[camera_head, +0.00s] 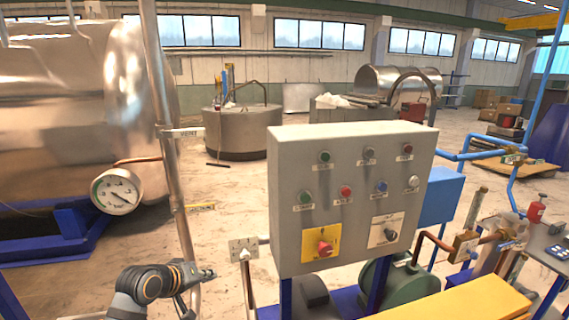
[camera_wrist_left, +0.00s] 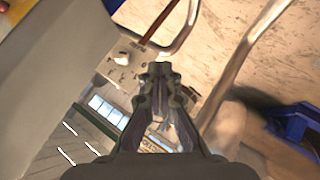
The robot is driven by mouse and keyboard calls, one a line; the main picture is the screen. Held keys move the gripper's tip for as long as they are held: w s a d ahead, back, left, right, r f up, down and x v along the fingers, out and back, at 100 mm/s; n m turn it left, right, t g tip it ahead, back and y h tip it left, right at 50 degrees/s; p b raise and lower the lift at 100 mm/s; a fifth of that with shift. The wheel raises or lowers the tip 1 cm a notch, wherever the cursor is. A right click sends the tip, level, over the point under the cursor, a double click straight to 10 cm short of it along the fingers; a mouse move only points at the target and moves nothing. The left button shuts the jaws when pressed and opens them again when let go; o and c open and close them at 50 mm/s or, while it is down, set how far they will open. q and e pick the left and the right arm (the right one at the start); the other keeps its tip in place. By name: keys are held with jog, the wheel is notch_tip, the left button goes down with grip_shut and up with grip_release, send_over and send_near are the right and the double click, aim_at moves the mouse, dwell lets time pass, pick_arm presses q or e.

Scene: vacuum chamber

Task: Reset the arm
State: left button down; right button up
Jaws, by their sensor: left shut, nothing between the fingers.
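My left gripper (camera_head: 207,273) is at the lower left in the head view, in front of the floor and left of the grey control box (camera_head: 345,200). It touches nothing that I can see. In the left wrist view the gripper (camera_wrist_left: 161,70) has its fingertips together with nothing between them. A small light plate with a lever (camera_head: 244,249) lies just to the right of the gripper in the head view; it also shows beyond the fingertips in the wrist view (camera_wrist_left: 122,58). My right gripper is not in view.
A vertical metal pipe (camera_head: 168,130) and a pressure gauge (camera_head: 117,191) stand left of the control box, beside a large steel tank (camera_head: 60,110). A yellow panel (camera_head: 450,302) and copper and blue piping lie at the right. Open floor (camera_head: 225,215) shows behind the gripper.

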pick_arm(q)
jog(key=s+a+f+m+g+y, duration=0.15)
jog(key=s+f, duration=0.35)
jog(key=s, duration=0.5)
jog(key=s+f+m+g+y, duration=0.2)
jog(key=s+f, duration=0.2)
jog(key=s, duration=0.5)
jog(key=s+a+f+m+g+y, duration=0.15)
jog(key=s+f, duration=0.35)
jog(key=s, duration=0.5)
notch_tip(320, 180, down, 34)
jog(key=s+a+g+b, duration=0.2)
jog(key=s+b, duration=0.1)
jog(key=b, duration=0.5)
jog(key=s+f+g+b, duration=0.1)
jog(key=s+f+b, duration=0.4)
jog(key=s+f, duration=1.3)
notch_tip(320, 180, down, 4)
jog(key=shift+a+r, duration=0.1)
jog(key=shift+a, duration=0.35)
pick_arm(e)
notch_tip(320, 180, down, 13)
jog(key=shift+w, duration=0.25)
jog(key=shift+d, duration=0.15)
